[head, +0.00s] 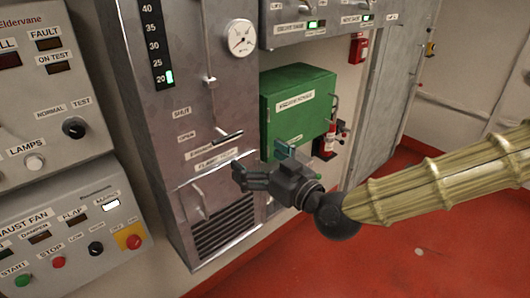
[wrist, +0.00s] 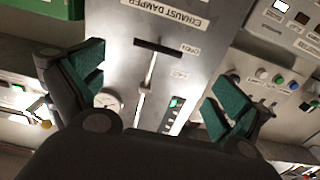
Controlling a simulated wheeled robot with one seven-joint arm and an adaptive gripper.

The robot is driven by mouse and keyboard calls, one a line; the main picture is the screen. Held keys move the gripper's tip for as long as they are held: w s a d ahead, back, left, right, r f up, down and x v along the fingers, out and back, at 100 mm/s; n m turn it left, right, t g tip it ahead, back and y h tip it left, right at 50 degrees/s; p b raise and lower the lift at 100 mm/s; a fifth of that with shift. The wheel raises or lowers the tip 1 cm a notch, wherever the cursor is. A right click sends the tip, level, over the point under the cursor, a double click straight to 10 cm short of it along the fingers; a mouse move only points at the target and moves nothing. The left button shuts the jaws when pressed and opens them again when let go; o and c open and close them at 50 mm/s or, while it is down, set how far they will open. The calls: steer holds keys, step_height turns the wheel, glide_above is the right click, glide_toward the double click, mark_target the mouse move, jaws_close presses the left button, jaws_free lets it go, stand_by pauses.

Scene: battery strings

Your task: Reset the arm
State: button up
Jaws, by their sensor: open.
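My gripper (head: 262,165) is open and empty in the head view, in front of the lower part of the grey damper cabinet (head: 165,100). In the wrist view its two green-padded fingers (wrist: 158,88) stand wide apart with nothing between the pads. The damper handle (head: 228,137) is a dark crossbar on the cabinet front, low on its track by the OPEN label. The handle also shows in the wrist view (wrist: 158,48), beyond the fingers and seemingly clear of them. My arm reaches in from the right.
A green box (head: 298,105) hangs behind my gripper, with a red extinguisher (head: 330,140) beside it. Control panels (head: 65,225) stand at the left. A louvred vent (head: 224,224) is low on the cabinet.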

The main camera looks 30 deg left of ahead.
steer(key=s+d+f+m+g+h, duration=0.1)
steer(key=s+d+f+m+h, duration=0.15)
steer(key=d+f, duration=0.65)
steer(key=s+d+f+m+h, duration=0.1)
steer(key=d+f+m+h, duration=0.15)
steer(key=f, duration=1.15)
steer(key=s+d+f+m+g+h, duration=0.1)
steer(key=s+d+f+m+h, duration=0.15)
steer(key=d+f, duration=0.65)
steer(key=s+d+f+m+g+h, duration=0.1)
steer(key=s+d+f+m+h, duration=0.1)
steer(key=s+d+f, duration=0.4)
steer(key=s+d+f+m+g+h, duration=0.2)
steer(key=s+d+f+h, duration=0.2)
steer(key=d, duration=0.9)
steer(key=s+d+f+m+g+h, duration=0.1)
steer(key=s+d+f+m+h, duration=0.1)
steer(key=s+d+f, duration=0.6)
steer(key=shift+d+f+g+h, duration=0.4)
steer(key=shift+d+f+h, duration=0.15)
steer(key=shift+d+f, duration=0.35)
steer(key=shift+m, duration=0.25)
steer(key=shift+c, duration=0.2)
